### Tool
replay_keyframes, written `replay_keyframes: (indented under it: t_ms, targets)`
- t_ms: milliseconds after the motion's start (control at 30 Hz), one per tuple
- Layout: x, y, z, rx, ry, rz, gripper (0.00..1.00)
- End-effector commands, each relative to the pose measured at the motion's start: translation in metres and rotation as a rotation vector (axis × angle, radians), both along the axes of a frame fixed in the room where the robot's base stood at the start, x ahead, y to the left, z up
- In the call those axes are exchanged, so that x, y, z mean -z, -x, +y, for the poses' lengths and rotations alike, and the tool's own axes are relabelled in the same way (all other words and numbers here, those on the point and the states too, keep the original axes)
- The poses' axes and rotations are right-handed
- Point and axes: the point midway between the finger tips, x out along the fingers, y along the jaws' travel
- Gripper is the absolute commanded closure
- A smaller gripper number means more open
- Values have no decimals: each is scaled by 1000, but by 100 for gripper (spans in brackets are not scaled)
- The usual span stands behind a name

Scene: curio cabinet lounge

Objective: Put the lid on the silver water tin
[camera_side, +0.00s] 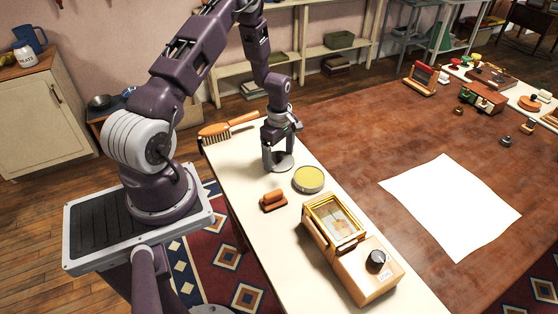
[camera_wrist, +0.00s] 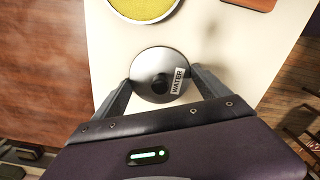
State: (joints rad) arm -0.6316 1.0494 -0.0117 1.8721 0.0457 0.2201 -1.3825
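The silver lid (camera_wrist: 150,64), a round disc with a dark knob and a "WATER" label, is beneath my gripper in the wrist view. It also shows under the fingers in the side view (camera_side: 284,165), seemingly flat on the white table strip. My gripper (camera_wrist: 162,74) points down with its fingers wide apart, one at each side of the lid; I cannot tell whether they touch its rim. In the side view my gripper (camera_side: 280,154) partly hides the lid. The round silver tin (camera_side: 309,187) with a yellow inside stands close by, uncovered; its edge shows in the wrist view (camera_wrist: 177,8).
A small reddish-brown block with a handle (camera_side: 273,201) lies near the tin. A wooden box with a glass-topped frame and black dial (camera_side: 365,266) stands further along the strip. A wooden brush (camera_side: 229,128) lies at the far end. White paper (camera_side: 450,208) covers part of the brown table.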

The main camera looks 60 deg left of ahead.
Motion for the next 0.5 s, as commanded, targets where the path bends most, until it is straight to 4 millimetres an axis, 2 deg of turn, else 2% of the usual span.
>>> replay_keyframes:
  t_ms: [67, 267, 367, 500]
  targets:
    - [0, 0, 0, 0, 0, 0, 54]
    - [-2, 0, 0, 0, 0, 0, 54]
    - [-17, -1, 1, -1, -2, -3, 54]
    - [-54, -1, 1, 0, -3, -5, 54]
